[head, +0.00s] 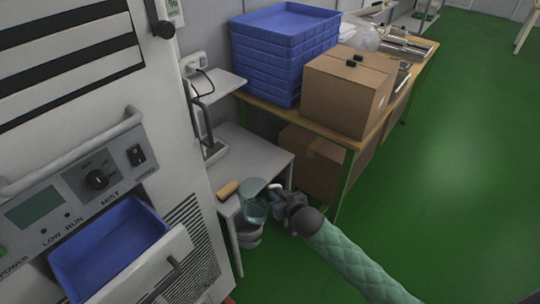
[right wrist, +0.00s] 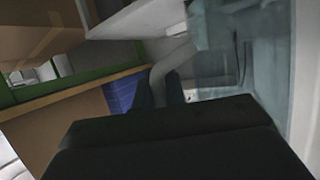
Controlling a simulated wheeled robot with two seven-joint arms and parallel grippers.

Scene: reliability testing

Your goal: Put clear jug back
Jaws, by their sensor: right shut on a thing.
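The clear jug (head: 254,207) is a see-through, bluish vessel at the front edge of the small white table (head: 262,152). My right gripper (head: 275,196) comes from the right and is shut on the jug at its right side. The jug looks upright; I cannot tell whether its base touches the table. In the right wrist view the jug's clear wall (right wrist: 268,75) fills the upper right, close to the gripper. The dark gripper body (right wrist: 170,105) hides much of the grip. My left gripper is not in view.
A tan block (head: 228,190) lies left of the jug. A machine with an open blue drawer (head: 108,248) stands left. Blue crates (head: 280,45) and a cardboard box (head: 345,95) stand on the wooden bench behind. Green floor right is clear.

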